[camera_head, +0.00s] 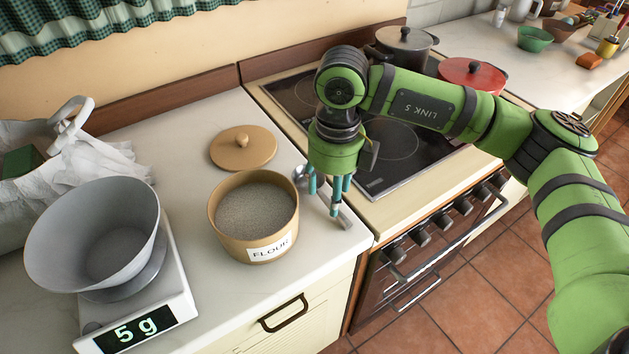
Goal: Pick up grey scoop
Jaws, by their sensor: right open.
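The grey scoop (345,219) lies on the white counter, to the right of the flour tub. Its rounded end shows left of my right gripper and its handle end shows to the lower right; the middle is hidden behind the fingers. My right gripper (328,198) points down over the scoop with its teal fingers apart. I cannot tell whether the fingers touch the scoop. My left gripper is out of view.
The tan flour tub (262,247) stands close left of the gripper, with its wooden lid (243,147) behind. A scale (180,285) with a grey bowl (95,235) stands at left. The stove (395,170) carries a grey pot (405,42) and a red pot (472,75).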

